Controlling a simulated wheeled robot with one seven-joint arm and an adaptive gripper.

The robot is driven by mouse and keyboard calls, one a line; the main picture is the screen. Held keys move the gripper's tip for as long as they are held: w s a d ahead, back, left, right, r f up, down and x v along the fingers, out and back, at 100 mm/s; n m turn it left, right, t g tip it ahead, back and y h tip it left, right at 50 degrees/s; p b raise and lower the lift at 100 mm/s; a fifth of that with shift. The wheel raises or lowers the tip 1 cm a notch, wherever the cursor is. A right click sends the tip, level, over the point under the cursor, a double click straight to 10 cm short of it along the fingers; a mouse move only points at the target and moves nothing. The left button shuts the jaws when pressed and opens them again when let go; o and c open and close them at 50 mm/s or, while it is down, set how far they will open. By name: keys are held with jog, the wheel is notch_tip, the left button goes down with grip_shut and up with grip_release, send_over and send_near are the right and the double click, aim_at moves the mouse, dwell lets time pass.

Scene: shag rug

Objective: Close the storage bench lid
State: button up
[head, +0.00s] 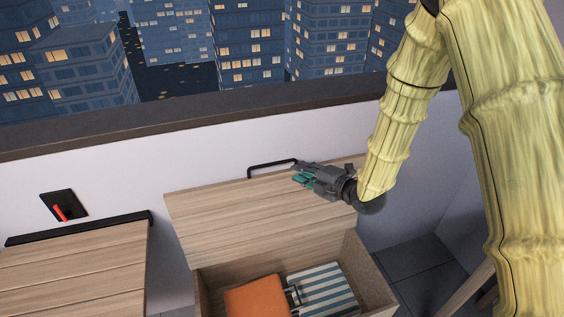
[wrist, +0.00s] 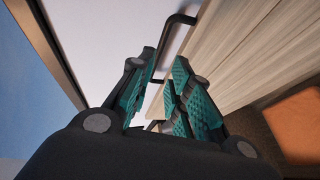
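The storage bench lid (head: 235,213) is made of pale wood planks and stands raised, leaning back toward the white wall. A black bar handle (head: 268,164) is on its upper edge, and its near part shows in the wrist view (wrist: 180,20). The bench box (head: 375,268) below is open. My gripper (head: 299,175) is at the lid's upper edge, by the right end of the handle. Its teal-padded fingers are apart in the wrist view (wrist: 158,95), with part of the handle showing in line with the gap. I cannot tell whether they touch it.
An orange item (head: 257,297) and a striped item (head: 325,288) lie in the box. A second wooden surface (head: 75,268) with a black edge strip stands at left. A red lever on a black plate (head: 60,211) is on the wall. Dark floor tiles (head: 420,268) show at right.

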jog(key=p+x, duration=0.1)
jog(key=x, duration=0.8)
jog(key=shift+w+a+f+p, duration=0.15)
jog(key=shift+w+a+p, duration=0.1)
jog(key=shift+p, duration=0.05)
jog(key=shift+c, duration=0.3)
grip_shut()
